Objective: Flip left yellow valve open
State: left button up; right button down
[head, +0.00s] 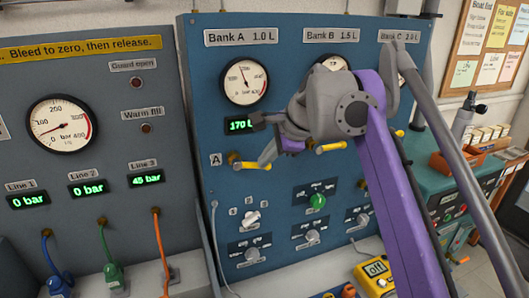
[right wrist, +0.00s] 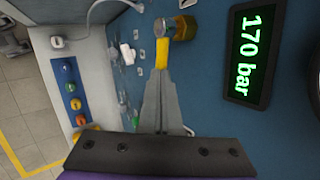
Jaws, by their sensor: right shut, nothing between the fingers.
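The left yellow valve (head: 252,166) is on the blue panel below the Bank A gauge, its lever lying roughly sideways from a brass stem. In the right wrist view its yellow lever (right wrist: 162,53) sits just beyond my fingertips, with the brass stem (right wrist: 184,27) beside it. My right gripper (head: 265,162) is shut and empty, its fingertips at or very near the lever's free right end. In the right wrist view the shut fingers (right wrist: 161,75) point at the lever; I cannot tell whether they touch. My left gripper is not in view.
A second yellow valve (head: 331,147) is to the right, close to my right arm. A green display (head: 240,125) reads 170 bar. Knobs, including a green one (head: 318,201), sit lower on the panel. A yellow meter (head: 377,278) stands on the ledge.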

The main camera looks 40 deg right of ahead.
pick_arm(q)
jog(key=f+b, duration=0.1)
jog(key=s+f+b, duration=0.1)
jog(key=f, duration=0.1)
pick_arm(e)
notch_tip(320, 180, down, 6)
jog(key=a+m+t+y, duration=0.1)
jog(key=m+t+y, duration=0.3)
jog(key=y, duration=0.5)
jog(key=shift+w+a+t, duration=0.25)
jog(key=shift+t, duration=0.25)
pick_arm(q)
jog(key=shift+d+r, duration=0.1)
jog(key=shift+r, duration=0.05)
